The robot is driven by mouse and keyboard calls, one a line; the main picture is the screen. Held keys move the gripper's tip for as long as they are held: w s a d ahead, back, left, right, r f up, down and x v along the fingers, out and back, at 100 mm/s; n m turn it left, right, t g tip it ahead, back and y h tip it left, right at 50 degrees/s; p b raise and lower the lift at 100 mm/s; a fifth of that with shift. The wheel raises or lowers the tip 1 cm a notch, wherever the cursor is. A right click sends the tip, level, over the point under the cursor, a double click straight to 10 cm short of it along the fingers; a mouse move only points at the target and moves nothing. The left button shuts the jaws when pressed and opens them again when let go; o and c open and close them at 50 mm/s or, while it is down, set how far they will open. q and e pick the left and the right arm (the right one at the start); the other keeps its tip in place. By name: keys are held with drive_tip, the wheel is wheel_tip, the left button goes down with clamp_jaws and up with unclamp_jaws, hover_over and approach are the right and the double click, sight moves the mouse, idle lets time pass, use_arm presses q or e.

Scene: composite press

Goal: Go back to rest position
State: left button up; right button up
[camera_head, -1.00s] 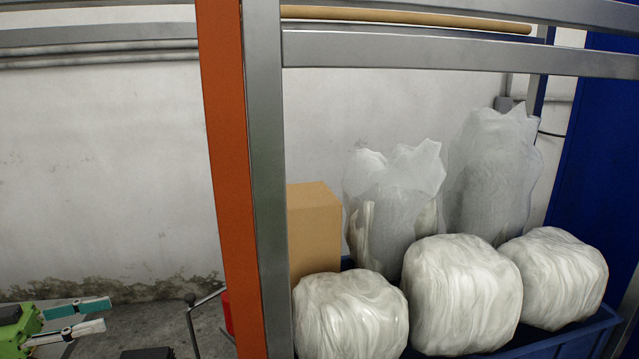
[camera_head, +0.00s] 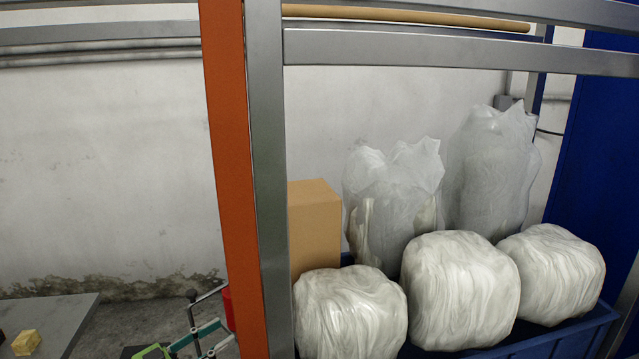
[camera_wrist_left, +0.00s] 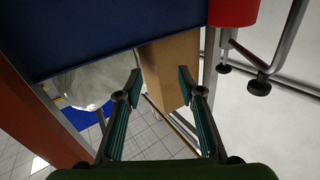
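My left gripper (camera_head: 229,331) is low in the head view, just left of the orange post. Its two fingers stand apart with nothing between them. In the left wrist view the same gripper (camera_wrist_left: 159,76) has its fingers spread, and a cardboard box (camera_wrist_left: 170,66) shows beyond the gap. I see no contact between the fingers and the box. My right gripper is in neither view.
An orange post (camera_head: 228,170) and a grey frame post (camera_head: 268,180) stand close right of the left gripper. A blue bin (camera_head: 560,340) holds wrapped white bundles (camera_head: 460,290). A cardboard box (camera_head: 314,228) stands behind. A grey panel (camera_head: 60,318) with a yellow block (camera_head: 26,342) is lower left.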

use_arm(q)
drive_tip(key=s+d+f+n+t+y, duration=0.2)
drive_tip(key=s+d+f+n+y, duration=0.15)
drive_tip(key=d+f+y, duration=0.35)
drive_tip(key=s+d+f+n+g+y, duration=0.1)
drive_tip(key=s+f+n+g+y, duration=0.15)
drive_tip(key=s, duration=0.45)
drive_tip(key=s+a+f+n+g+y, duration=0.1)
drive_tip(key=s+a+g, duration=0.15)
drive_tip(key=s, duration=0.65)
drive_tip(key=s+a+f+g+y, duration=0.1)
drive_tip(key=s+g, duration=0.3)
drive_tip(key=s, duration=0.6)
drive_tip(key=s+a+f+n+g+y, duration=0.1)
drive_tip(key=s+a+g, duration=0.15)
drive_tip(key=s, duration=0.65)
wheel_tip(320, 180, down, 32)
drive_tip(key=s+d+g+b, duration=0.1)
drive_tip(key=s+b, duration=0.1)
drive_tip(key=b, duration=0.3)
drive_tip(key=s+a+f+g+b, duration=0.1)
drive_tip(key=s+a+f+b, duration=0.2)
drive_tip(key=s+f, duration=1.4)
wheel_tip(320, 180, down, 4)
drive_tip(key=shift+r+m+b, duration=0.1)
drive_tip(key=shift+m+b, duration=0.2)
drive_tip(key=shift+b, duration=0.6)
